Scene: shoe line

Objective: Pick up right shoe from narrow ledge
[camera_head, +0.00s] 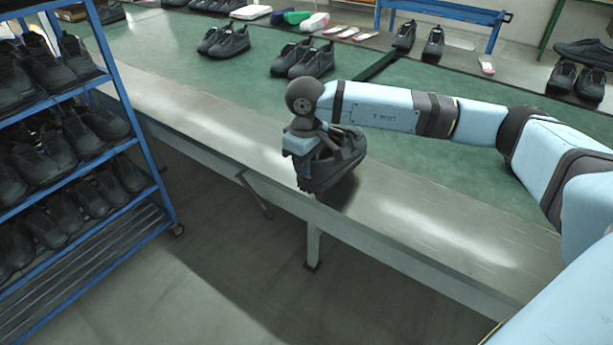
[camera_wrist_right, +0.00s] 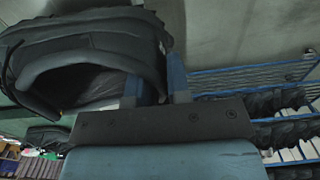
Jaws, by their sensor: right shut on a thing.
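The black shoe (camera_head: 343,165) is at the narrow metal ledge (camera_head: 420,225) along the front of the green table. My right gripper (camera_head: 309,168) is at the near end of the shoe and shut on it. In the right wrist view the shoe (camera_wrist_right: 85,62) fills the upper left, its collar opening facing the camera. The right gripper's blue fingers (camera_wrist_right: 158,88) show there with the shoe's rim between them. A dark shadow lies by the sole; I cannot tell whether the sole touches the ledge. My left gripper is in neither view.
A blue rack (camera_head: 150,165) with several black shoes stands at the left. More black shoes, such as a pair (camera_head: 303,60), stand on the green table (camera_head: 190,45) behind. The ledge is clear to the left and right of the held shoe.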

